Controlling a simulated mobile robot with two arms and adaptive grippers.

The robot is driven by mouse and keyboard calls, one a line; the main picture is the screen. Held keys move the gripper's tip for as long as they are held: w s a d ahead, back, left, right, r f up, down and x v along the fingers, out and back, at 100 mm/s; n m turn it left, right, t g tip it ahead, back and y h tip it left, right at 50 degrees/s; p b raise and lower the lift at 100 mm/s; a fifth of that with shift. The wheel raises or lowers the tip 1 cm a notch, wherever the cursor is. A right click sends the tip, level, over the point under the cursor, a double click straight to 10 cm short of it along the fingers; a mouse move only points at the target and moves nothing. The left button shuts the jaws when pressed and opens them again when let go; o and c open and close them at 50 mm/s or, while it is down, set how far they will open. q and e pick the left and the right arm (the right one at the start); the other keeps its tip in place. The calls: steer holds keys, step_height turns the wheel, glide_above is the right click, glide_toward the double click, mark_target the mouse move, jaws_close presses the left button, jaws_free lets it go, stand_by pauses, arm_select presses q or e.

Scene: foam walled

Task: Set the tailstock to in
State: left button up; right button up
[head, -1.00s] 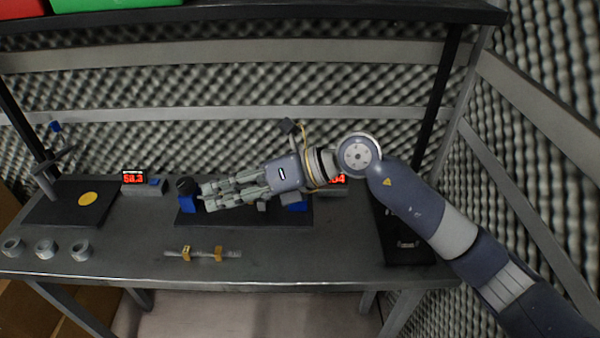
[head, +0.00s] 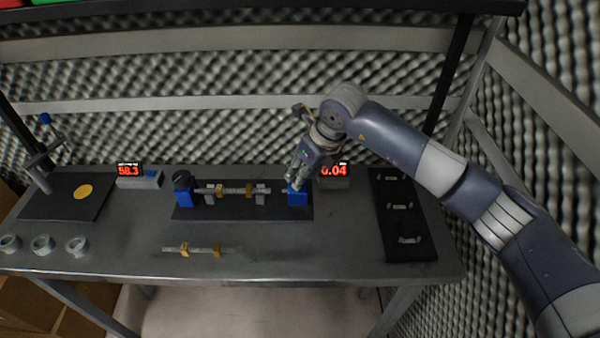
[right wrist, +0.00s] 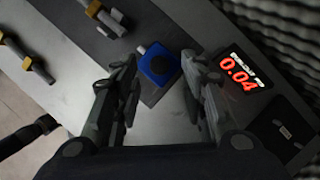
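The tailstock is a blue block (head: 297,197) at the right end of a black base plate (head: 240,214). It also shows in the right wrist view (right wrist: 159,66), with a small pale tip pointing left. My right gripper (head: 293,183) is over the tailstock, pointing down. In the right wrist view the fingers (right wrist: 160,68) are apart, with the blue block between and just beyond their tips; I cannot tell whether they touch it. A shaft with brass collars (head: 236,190) lies between the tailstock and a blue headstock (head: 183,194). My left gripper is not in view.
A red display reading 0.04 (head: 334,172) stands just right of the tailstock. A second display (head: 130,170) stands left. A loose shaft (head: 192,249) lies in front. Several grey rings (head: 42,244) sit front left. A black panel (head: 402,215) lies right. A shelf (head: 240,14) hangs above.

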mark_target(289, 187)
steer(key=shift+x, duration=1.15)
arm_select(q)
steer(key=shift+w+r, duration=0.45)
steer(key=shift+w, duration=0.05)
arm_select(e)
steer(key=shift+w+a+f, duration=0.1)
steer(key=shift+a+f, duration=0.05)
steer(key=shift+f, duration=0.3)
steer(key=shift+c, duration=0.3)
